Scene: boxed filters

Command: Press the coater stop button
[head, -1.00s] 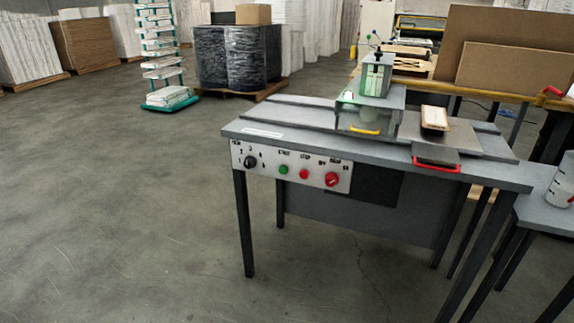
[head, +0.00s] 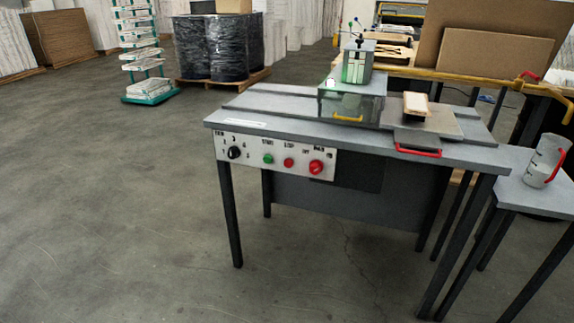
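The coater (head: 270,120) is a grey table-like machine with dark legs, standing right of the middle in the head view. A white control panel (head: 262,173) is on its front edge. On the panel, from left to right, are a black selector knob (head: 234,153), a green start button (head: 268,159), a small red stop button (head: 289,162) and a larger red knob (head: 316,167). Nothing covers the stop button. Neither of my grippers is in view.
A side table (head: 535,198) with a grey-white jug (head: 545,160) adjoins the coater at the right. A wooden-handled block (head: 416,105) lies on the coater top. Behind are a workbench with brown boards (head: 500,62), a teal rack (head: 145,85) and wrapped drums (head: 217,48). The floor at left is clear.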

